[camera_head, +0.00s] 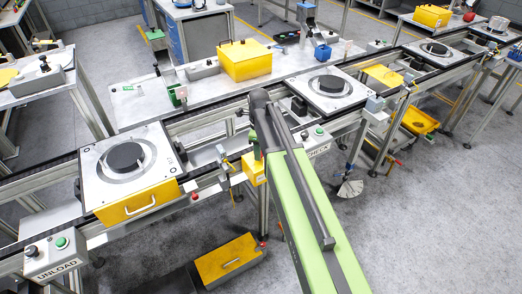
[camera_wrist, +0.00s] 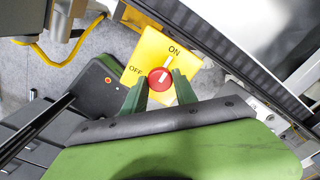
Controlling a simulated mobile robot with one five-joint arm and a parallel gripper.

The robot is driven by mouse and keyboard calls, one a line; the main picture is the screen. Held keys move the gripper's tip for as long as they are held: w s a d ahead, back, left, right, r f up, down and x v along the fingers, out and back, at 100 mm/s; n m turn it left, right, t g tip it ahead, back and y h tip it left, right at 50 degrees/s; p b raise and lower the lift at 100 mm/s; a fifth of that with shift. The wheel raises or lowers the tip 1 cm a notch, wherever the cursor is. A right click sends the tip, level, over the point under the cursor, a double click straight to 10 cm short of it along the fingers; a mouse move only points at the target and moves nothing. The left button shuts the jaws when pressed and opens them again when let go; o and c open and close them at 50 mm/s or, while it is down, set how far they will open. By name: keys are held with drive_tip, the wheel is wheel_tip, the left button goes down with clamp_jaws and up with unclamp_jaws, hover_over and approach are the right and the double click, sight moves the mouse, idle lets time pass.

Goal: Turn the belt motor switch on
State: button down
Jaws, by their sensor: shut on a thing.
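The belt motor switch is a yellow plate (camera_wrist: 150,52) with a round red knob (camera_wrist: 159,79), marked ON at the top and OFF at the left in the wrist view. A white mark on the knob points up, roughly toward ON. My gripper (camera_wrist: 160,88) has its two green fingers on either side of the knob and is shut on it. In the head view the yellow switch box (camera_head: 253,169) shows beside the belt frame, partly hidden by my green arm. The knob cannot be made out there.
A conveyor runs across the head view, carrying a pallet with a black disc (camera_head: 126,157) at left and another pallet (camera_head: 331,86) at right. A CHECK button box (camera_head: 318,142) stands just right of my arm. An UNLOAD box (camera_head: 56,258) is at lower left. Open floor lies at lower right.

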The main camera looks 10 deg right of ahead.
drive_tip(key=c, duration=1)
unclamp_jaws()
drive_tip(key=shift+w, duration=0.2)
drive_tip(key=shift+o, duration=0.2)
drive_tip(key=shift+s, duration=0.1)
drive_tip(key=shift+r, duration=0.1)
drive_tip(key=shift+r+p, duration=0.35)
drive_tip(key=shift+p, duration=0.1)
wheel_tip(320, 180, up, 16)
drive_tip(key=p, duration=1.6)
drive_tip(key=shift+r, duration=0.25)
